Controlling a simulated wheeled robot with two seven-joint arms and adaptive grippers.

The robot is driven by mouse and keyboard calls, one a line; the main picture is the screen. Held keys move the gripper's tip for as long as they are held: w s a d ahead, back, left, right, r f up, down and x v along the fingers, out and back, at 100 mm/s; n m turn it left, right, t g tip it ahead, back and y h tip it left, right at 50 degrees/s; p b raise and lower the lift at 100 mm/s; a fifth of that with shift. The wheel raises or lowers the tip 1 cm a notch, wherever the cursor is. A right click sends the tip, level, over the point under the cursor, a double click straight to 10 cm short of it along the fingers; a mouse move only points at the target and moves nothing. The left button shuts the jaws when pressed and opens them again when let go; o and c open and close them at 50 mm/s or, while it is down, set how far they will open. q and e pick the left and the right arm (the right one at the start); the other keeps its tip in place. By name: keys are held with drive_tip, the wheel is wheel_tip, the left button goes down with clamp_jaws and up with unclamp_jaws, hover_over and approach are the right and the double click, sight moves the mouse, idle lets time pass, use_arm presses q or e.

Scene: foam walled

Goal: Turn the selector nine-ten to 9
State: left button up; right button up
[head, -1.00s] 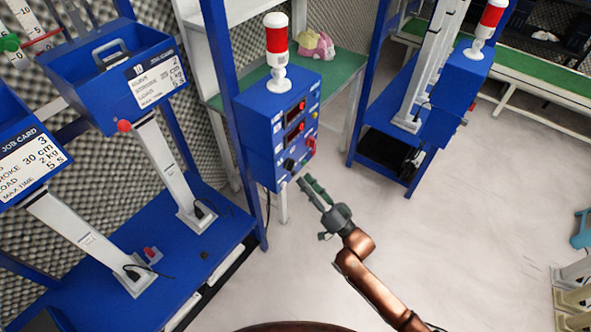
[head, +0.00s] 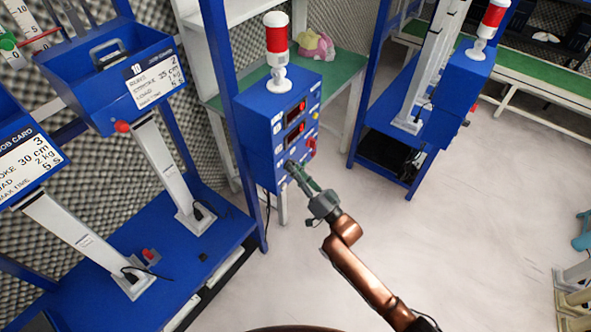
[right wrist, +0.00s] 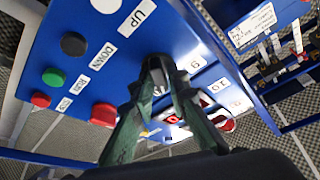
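The blue control box (head: 262,140) with a red-and-white lamp on top stands at the middle of the head view. My right gripper (head: 293,167) reaches the lower part of its button face, where a dark knob sits. In the right wrist view, the fingertips (right wrist: 157,68) come together at a dark shape between the labels 9 (right wrist: 195,64) and 10 (right wrist: 218,86). That shape is probably the selector, but the fingers hide most of it and its pointing is not readable. Whether the fingers squeeze it is not clear. My left gripper is not in view.
Close by on the panel are a black button (right wrist: 74,44), a green button (right wrist: 53,77) and red buttons (right wrist: 103,114), with UP, DOWN and RUN labels. Two red displays (head: 295,122) sit above the gripper. The floor (head: 400,240) to the right is clear.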

clamp_jaws()
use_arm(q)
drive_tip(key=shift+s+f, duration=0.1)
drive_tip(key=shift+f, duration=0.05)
use_arm(e)
drive_tip(key=shift+f+n, duration=0.1)
drive_tip(key=shift+n, duration=0.2)
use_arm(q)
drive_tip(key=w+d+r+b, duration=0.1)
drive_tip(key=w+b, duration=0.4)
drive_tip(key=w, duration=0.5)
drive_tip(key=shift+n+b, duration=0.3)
use_arm(e)
drive_tip(key=shift+w+d+n+g+y, duration=0.1)
drive_tip(key=shift+n+g+y, duration=1)
drive_tip(key=shift+n, duration=1.75)
drive_tip(key=shift+s+a+n+g+y, duration=0.1)
drive_tip(key=shift+n+g+y, duration=0.95)
drive_tip(key=shift+n, duration=1.75)
drive_tip(key=shift+w+d+n+g+y, duration=0.1)
drive_tip(key=shift+n+g+y, duration=0.45)
drive_tip(key=shift+n+g, duration=1.65)
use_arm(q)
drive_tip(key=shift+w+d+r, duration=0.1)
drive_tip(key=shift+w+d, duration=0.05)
use_arm(e)
drive_tip(key=shift+n+t, duration=0.65)
drive_tip(key=shift+n, duration=0.1)
drive_tip(key=shift+o, duration=2.2)
unclamp_jaws()
